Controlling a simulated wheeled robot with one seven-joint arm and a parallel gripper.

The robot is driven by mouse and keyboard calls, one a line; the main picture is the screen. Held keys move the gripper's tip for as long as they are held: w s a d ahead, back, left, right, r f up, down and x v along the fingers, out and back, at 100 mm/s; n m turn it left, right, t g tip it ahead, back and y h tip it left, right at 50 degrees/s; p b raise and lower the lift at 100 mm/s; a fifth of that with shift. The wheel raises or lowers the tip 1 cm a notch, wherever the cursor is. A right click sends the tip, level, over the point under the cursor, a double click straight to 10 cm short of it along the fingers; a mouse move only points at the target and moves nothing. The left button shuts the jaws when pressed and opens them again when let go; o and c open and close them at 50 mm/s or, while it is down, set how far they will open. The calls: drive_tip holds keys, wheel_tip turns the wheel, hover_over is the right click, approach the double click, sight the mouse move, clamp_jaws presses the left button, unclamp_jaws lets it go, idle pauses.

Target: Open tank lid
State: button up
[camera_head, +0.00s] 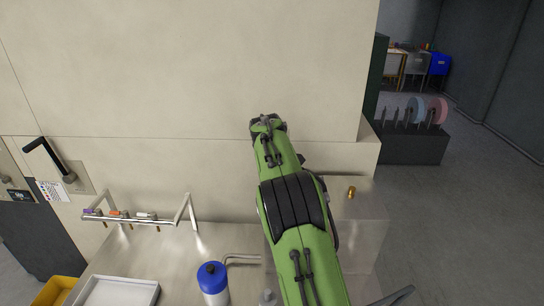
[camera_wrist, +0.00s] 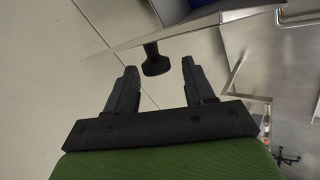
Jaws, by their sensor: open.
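My gripper (camera_wrist: 160,78) is open in the wrist view, with a dark finger on each side. A black knob-like handle (camera_wrist: 157,64) stands at the gap between the fingertips, and I see space on both sides of it. The handle joins a thin metal plate (camera_wrist: 205,37), which looks like the tank lid; I cannot tell whether the lid is raised. In the head view my green arm reaches across the steel worktop, and my gripper cannot be made out there. The arm partly hides a steel box (camera_head: 370,215).
A small brass fitting (camera_head: 351,192) sits on the steel box. A blue-capped bottle (camera_head: 213,283), a white tray (camera_head: 120,292) and a rail with coloured clips (camera_head: 120,214) are on the left. A beige wall panel (camera_head: 180,70) stands behind the arm. Floor is open at right.

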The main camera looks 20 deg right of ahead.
drive_tip(key=b+v, duration=0.1)
drive_tip(key=v, duration=1.4)
drive_tip(key=shift+s+r, duration=0.25)
drive_tip(key=shift+r, duration=0.05)
drive_tip(key=shift+a, duration=0.1)
drive_tip(key=s+a+f+m+y+b, duration=0.1)
drive_tip(key=s+a+f+m, duration=0.2)
drive_tip(key=s, duration=0.8)
drive_tip(key=s+a+f+m+g+y+b, duration=0.1)
drive_tip(key=s+a+f+m, duration=0.2)
drive_tip(key=s+f, duration=0.4)
drive_tip(key=s+a+f+m+y+b, duration=0.1)
drive_tip(key=s+f, duration=0.4)
drive_tip(key=s, duration=1.2)
drive_tip(key=shift+a+f+m+g+y, duration=0.3)
drive_tip(key=shift+a+m+y, duration=0.2)
drive_tip(key=shift+a+m, duration=0.5)
drive_tip(key=shift+s+a, duration=0.1)
drive_tip(key=shift+r, duration=0.1)
